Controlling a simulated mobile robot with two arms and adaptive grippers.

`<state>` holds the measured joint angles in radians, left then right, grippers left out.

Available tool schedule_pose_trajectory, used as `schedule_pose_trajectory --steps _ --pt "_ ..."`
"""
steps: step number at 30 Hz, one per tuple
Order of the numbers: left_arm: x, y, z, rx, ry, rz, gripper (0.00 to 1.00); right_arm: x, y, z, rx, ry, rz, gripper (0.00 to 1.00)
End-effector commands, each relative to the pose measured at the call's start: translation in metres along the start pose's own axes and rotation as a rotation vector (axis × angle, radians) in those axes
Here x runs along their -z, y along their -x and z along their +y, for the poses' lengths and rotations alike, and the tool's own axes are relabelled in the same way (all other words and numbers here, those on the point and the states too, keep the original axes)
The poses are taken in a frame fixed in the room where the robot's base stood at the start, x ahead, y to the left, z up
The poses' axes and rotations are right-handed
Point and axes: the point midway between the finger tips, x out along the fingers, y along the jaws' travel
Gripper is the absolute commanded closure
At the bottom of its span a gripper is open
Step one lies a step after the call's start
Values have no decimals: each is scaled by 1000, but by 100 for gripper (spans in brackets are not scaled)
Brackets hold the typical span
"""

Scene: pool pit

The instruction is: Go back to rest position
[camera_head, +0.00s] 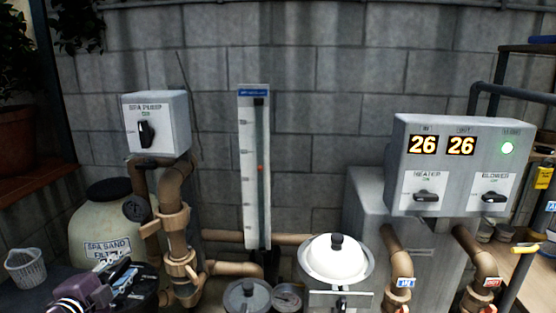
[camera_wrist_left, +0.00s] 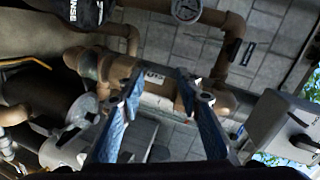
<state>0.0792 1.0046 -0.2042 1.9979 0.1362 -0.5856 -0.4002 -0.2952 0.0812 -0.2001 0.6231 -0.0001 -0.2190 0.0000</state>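My left gripper (camera_head: 122,279) shows at the lower left of the head view, in front of the spa sand filter (camera_head: 112,228). In the left wrist view its two blue-lined fingers (camera_wrist_left: 158,88) stand apart with nothing held between them. Brown pipes (camera_wrist_left: 155,90) lie beyond the fingertips, and no contact with them is visible. My right gripper is not in either view.
A grey switch box (camera_head: 160,122) sits above brown pipes on the left. A tall gauge (camera_head: 254,165) stands mid-wall. A white-lidded vessel (camera_head: 336,262) is low in the centre. The heater and blower panel (camera_head: 462,165) is at right. A white basket (camera_head: 26,268) is far left.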

Motion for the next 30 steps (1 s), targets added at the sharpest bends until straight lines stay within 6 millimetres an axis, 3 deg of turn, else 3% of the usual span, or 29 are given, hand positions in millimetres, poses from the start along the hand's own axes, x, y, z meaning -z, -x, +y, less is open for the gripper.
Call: schedule_pose_trajectory --steps 5,9,13,18,27,30 --pt "17 27 105 -163 228 -90 68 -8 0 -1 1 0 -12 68" --pt "34 77 198 -329 466 -229 68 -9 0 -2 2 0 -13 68" --pt "48 134 262 -461 661 -380 68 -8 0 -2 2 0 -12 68" --pt "62 196 311 -581 838 -547 68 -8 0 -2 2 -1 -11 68" --pt "83 286 356 -726 1056 -799 68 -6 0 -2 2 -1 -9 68" --pt "76 276 376 -733 1049 -812 68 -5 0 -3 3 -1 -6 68"
